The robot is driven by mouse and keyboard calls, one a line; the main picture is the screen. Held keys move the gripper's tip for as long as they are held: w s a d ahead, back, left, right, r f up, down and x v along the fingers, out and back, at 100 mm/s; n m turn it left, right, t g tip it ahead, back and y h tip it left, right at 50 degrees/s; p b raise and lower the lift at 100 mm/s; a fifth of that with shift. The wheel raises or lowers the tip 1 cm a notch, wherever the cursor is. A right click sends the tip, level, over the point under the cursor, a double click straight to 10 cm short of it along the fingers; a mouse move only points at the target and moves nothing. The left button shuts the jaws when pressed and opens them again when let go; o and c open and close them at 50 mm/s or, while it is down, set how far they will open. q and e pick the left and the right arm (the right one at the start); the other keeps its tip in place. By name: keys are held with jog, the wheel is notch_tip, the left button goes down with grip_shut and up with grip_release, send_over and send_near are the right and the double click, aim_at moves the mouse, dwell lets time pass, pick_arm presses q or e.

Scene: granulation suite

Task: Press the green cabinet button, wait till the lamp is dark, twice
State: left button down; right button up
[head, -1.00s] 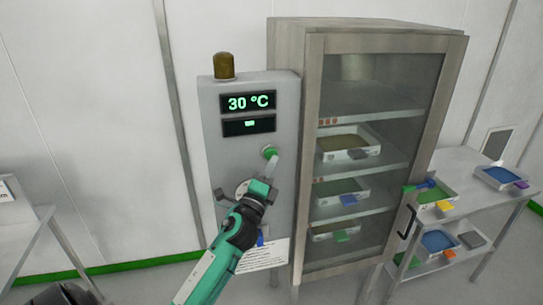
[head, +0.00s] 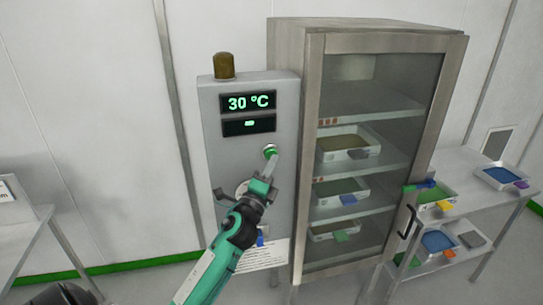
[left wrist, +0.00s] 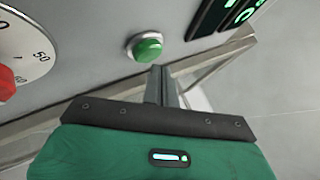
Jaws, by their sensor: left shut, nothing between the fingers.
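The green button (head: 270,152) sits on the front of the grey control box; it also shows in the left wrist view (left wrist: 146,46). My left gripper (head: 271,162) is shut and empty, its fingertips pointing at the button. In the left wrist view the fingertips (left wrist: 160,70) are just below and right of the button; I cannot tell whether they touch it. The lamp (head: 224,66) on top of the box is a dull brown-amber dome and looks unlit. The drying cabinet (head: 315,160) is closed, with trays on its shelves. My right gripper is not in view.
The upper display (head: 248,102) reads 30 °C; a lower display (head: 249,125) shows a small green bar. A dial with a red knob (left wrist: 5,80) is beside the button. A cart (head: 490,222) with trays stands right, a table (head: 25,232) left.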

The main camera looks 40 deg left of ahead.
pick_arm(q)
jog(key=shift+w+a, duration=0.25)
jog(key=shift+w+a, duration=0.3)
jog(key=shift+a, duration=0.05)
dwell(0.8)
dwell(0.3)
jog(key=shift+s+d, duration=0.65)
jog(key=shift+d, duration=0.05)
jog(key=shift+s+d, duration=1.6)
jog(key=shift+d, duration=0.3)
